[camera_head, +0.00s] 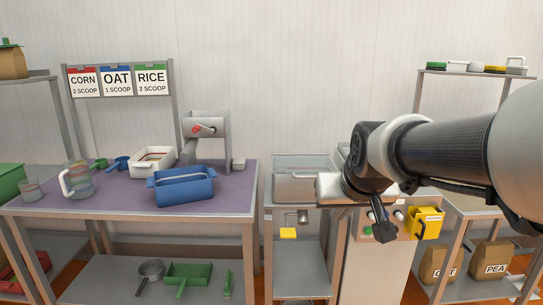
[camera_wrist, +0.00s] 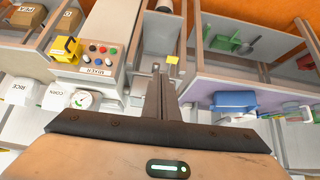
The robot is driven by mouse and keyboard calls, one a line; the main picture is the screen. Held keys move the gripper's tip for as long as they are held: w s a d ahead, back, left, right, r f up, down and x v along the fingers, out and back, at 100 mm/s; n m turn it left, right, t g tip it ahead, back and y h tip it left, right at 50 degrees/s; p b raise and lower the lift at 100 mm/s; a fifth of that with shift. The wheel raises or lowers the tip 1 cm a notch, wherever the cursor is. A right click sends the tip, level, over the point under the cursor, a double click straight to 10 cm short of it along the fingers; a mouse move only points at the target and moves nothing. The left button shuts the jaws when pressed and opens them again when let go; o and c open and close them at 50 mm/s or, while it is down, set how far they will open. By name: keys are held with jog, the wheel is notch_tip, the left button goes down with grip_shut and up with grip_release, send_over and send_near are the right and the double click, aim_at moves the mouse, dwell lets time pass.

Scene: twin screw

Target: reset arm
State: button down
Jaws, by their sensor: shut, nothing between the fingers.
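My gripper (camera_head: 381,228) is at the end of my arm, which reaches in from the right in the head view. Its dark fingers point down in front of the machine with the control panel (camera_head: 376,262). In the wrist view the fingers of my gripper (camera_wrist: 163,88) are together, with nothing between them. The panel carries coloured buttons, and it also shows in the wrist view (camera_wrist: 92,56). My gripper appears apart from all objects, though the exact gap is hard to tell.
A purple-topped table (camera_head: 120,203) on the left holds a blue bin (camera_head: 183,188), a white tray (camera_head: 152,162), a jug (camera_head: 76,182) and a grinder (camera_head: 206,128). A metal hopper (camera_head: 300,185) stands mid-view. A yellow box (camera_head: 425,222) and paper bags (camera_head: 491,262) are right.

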jog(key=s+f+g, duration=0.1)
jog(key=s+f, duration=0.1)
jog(key=s, duration=0.8)
jog(key=s+f+g, duration=0.1)
jog(key=s+f, duration=0.2)
jog(key=s, duration=0.7)
notch_tip(320, 180, up, 24)
jog(key=p, duration=2.3)
jog(key=shift+w+r+p, duration=0.15)
jog(key=shift+w+p, duration=0.05)
jog(key=shift+p, duration=0.2)
